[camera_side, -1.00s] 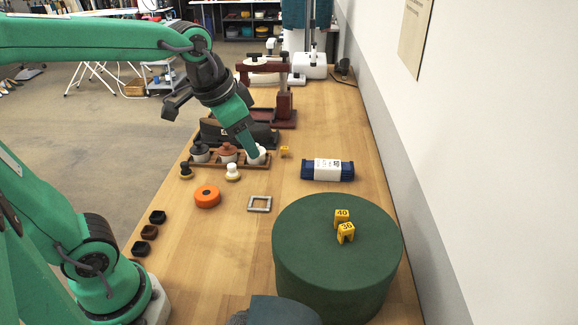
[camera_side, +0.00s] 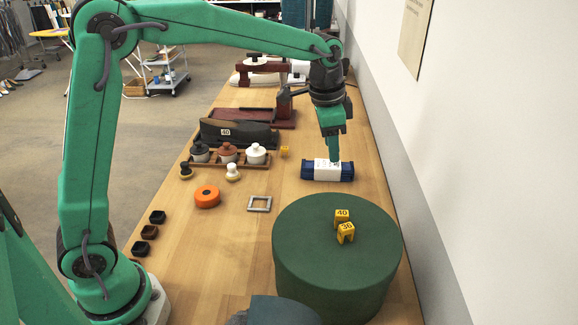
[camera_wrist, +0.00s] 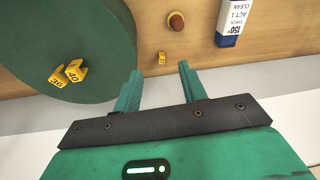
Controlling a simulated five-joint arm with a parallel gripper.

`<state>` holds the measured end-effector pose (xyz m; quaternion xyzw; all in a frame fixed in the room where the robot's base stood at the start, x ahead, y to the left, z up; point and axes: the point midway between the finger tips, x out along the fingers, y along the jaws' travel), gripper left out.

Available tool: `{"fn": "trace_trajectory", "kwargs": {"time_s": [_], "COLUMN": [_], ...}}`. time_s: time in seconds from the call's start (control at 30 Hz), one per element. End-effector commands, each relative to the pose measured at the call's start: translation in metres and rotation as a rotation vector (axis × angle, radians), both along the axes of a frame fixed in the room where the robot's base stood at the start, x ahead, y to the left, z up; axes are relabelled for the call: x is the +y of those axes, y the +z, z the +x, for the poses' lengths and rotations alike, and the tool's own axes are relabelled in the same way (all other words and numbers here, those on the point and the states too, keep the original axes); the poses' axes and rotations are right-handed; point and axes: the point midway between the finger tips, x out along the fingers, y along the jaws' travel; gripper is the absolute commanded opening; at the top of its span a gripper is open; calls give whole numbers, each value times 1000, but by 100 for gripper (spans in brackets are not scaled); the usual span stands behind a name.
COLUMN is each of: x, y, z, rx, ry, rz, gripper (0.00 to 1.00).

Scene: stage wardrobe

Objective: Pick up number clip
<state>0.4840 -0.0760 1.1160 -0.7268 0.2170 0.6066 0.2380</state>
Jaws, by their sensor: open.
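My gripper (camera_side: 334,158) hangs pointing down, in line with the blue bundle with a white label (camera_side: 327,170) in the side view. In the wrist view its two fingers (camera_wrist: 160,72) are apart with nothing between them. Two yellow number clips, 40 (camera_side: 342,215) and 36 (camera_side: 346,233), sit side by side on the round green box (camera_side: 305,270). The wrist view shows them at left, 40 (camera_wrist: 75,70) and 36 (camera_wrist: 57,78). Another small yellow clip (camera_wrist: 162,56) lies on the wood just past the fingertips.
A brown round knob (camera_wrist: 177,21) stands beyond the clip in the wrist view. The wall is close at right.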

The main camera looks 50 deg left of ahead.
Motion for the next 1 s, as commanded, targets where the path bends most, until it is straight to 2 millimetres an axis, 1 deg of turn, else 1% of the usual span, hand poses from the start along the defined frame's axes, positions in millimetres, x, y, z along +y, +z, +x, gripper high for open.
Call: {"fn": "trace_trajectory", "kwargs": {"time_s": [0.03, 0.2, 0.37, 0.5, 0.7, 0.8, 0.9, 1.0], "x": [-5, -18, -31, -42, -57, -62, -65, -66], "y": [-8, -33, -60, -85, -121, -133, -141, -145], "z": [8, 33, 54, 70, 87, 93, 95, 96], "rx": [14, 46, 81, 107, 143, 153, 160, 164], "ry": [-22, -94, -163, -224, -304, -330, -347, -355], "rz": [5, 19, 31, 40, 51, 54, 56, 57], "gripper": [42, 42, 42, 42, 42, 42, 42, 42]}}
